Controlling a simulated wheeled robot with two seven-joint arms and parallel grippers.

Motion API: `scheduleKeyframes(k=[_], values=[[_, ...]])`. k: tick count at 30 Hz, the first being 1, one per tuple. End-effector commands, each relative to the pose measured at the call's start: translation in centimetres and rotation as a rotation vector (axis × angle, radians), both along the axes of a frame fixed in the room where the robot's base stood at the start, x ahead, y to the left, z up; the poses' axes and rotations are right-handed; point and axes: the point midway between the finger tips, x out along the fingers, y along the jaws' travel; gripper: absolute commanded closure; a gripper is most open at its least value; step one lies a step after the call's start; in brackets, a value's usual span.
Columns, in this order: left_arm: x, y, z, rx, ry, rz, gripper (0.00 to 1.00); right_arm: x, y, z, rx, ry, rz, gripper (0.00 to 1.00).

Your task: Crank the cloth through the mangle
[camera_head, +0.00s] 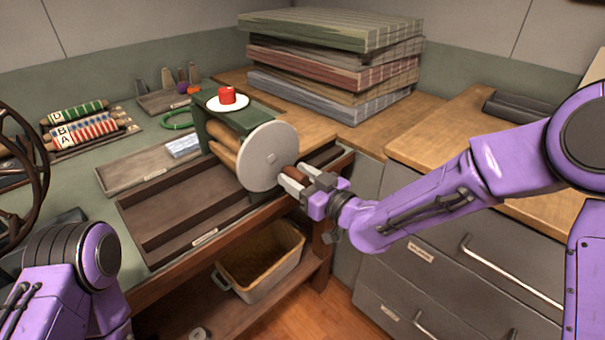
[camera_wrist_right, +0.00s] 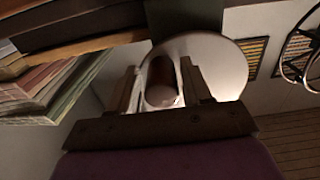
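The mangle has a green frame (camera_head: 230,113), wooden rollers (camera_head: 222,150) and a pale round crank disc (camera_head: 266,157) facing right. My right gripper (camera_head: 291,181) is at the disc's lower right edge. In the right wrist view, its fingers (camera_wrist_right: 163,88) lie on both sides of the brown crank handle (camera_wrist_right: 160,82) and appear closed on it, with the pale disc (camera_wrist_right: 215,62) behind. A light blue striped cloth (camera_head: 183,146) lies left of the rollers; whether it reaches between them is hidden. My left arm shows at the lower left, its gripper out of view.
Empty wooden trays (camera_head: 160,215) lie before the mangle. Striped folded stacks (camera_head: 335,60) stand behind. Labelled rolls (camera_head: 85,130) and a dark wheel (camera_head: 38,165) are left; a basket (camera_head: 255,290) is below.

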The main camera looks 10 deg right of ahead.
Motion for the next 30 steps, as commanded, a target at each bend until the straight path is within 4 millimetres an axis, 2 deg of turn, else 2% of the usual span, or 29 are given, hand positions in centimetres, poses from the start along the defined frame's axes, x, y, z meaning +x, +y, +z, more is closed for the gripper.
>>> scheduleKeyframes(k=[1, 2, 17, 30], values=[[0.0, 0.0, 0.2, 0.000, 0.000, 0.000, 0.35, 0.0, 0.0, 0.2, 0.001, -0.001, 0.000, 0.34], [0.0, 0.0, 0.2, 0.000, 0.000, 0.000, 0.35, 0.0, 0.0, 0.2, 0.001, -0.001, 0.000, 0.28], [0.0, 0.0, 0.2, 0.000, 0.000, 0.000, 0.35, -0.1, 0.0, 0.2, 0.000, -0.001, 0.002, 0.28], [0.0, 0.0, 0.1, 0.000, 0.000, 0.000, 0.35, -3.4, -2.5, 0.2, 0.001, -0.001, 0.001, 0.28]])
